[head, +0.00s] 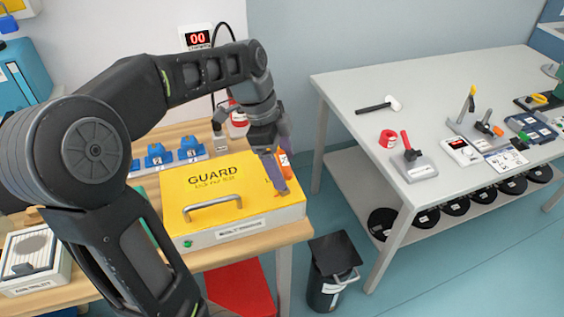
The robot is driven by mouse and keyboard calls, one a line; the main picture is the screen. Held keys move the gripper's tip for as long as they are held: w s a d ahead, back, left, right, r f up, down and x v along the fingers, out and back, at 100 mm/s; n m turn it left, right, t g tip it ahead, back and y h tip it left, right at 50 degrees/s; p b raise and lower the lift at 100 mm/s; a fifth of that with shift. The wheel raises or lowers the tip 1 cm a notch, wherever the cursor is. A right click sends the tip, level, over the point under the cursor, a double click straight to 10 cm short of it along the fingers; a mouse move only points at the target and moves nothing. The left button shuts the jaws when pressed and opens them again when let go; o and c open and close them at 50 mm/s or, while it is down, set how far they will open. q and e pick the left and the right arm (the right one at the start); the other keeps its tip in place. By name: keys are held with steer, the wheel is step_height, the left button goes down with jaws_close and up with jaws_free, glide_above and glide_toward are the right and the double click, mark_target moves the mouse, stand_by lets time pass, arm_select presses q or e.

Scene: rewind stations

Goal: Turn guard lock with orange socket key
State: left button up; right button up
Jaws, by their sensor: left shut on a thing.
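The yellow guard box (185,190) sits on the wooden bench, with "GUARD" lettering, a grey handle (213,207) and a small green spot on its front. My left gripper (278,191) points down over the right part of the guard's top. It is shut on the orange socket key (284,163), whose orange part shows at the right side of the fingers. The lower end of the key and the guard lock are mostly hidden by the fingers, so I cannot tell whether the key is seated in the lock. My right gripper is not in view.
Blue numbered blocks (190,148) stand behind the guard. A red digital display (197,39) is on the wall. A dark bin (330,278) stands on the floor to the right. A grey table (440,100) holds several tools, with black discs on its lower shelf.

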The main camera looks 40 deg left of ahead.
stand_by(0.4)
arm_select(q)
steer(key=shift+r+p, duration=1.3)
steer(key=shift+r, duration=0.7)
steer(key=shift+c, duration=0.8)
steer(key=shift+d+r+p, duration=0.1)
steer(key=shift+r+p, duration=0.35)
steer(key=shift+r, duration=0.05)
steer(key=shift+r+p, duration=0.35)
steer(key=shift+r, duration=0.2)
